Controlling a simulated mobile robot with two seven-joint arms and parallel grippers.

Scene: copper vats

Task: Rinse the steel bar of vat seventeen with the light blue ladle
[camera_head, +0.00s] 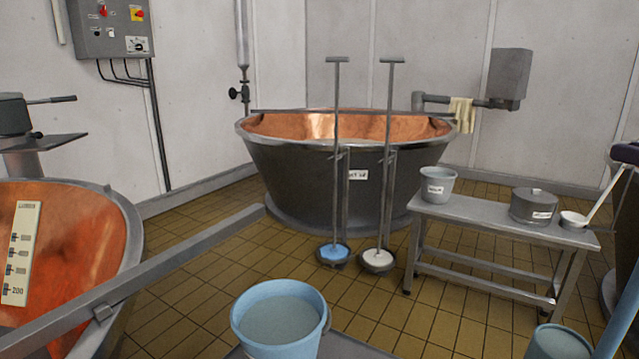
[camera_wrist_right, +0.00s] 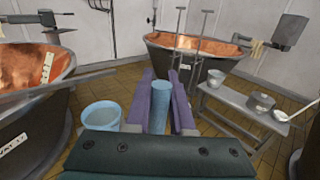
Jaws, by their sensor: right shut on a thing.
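My right gripper (camera_wrist_right: 163,98) is shut on the light blue ladle's thick handle (camera_wrist_right: 160,105), between purple fingers in the wrist view. The steel bar (camera_head: 180,258) slopes across the near copper vat (camera_head: 75,225) at left. Its label (camera_wrist_right: 12,146) in the wrist view is too small to read surely. My left gripper is out of view.
A light blue bucket of water (camera_head: 280,318) stands at the front middle. A bench (camera_head: 480,213) at right holds a grey bucket (camera_head: 438,185), a lidded pot (camera_head: 534,206) and a white ladle (camera_head: 573,219). A far vat (camera_head: 300,180) has two upright tools before it.

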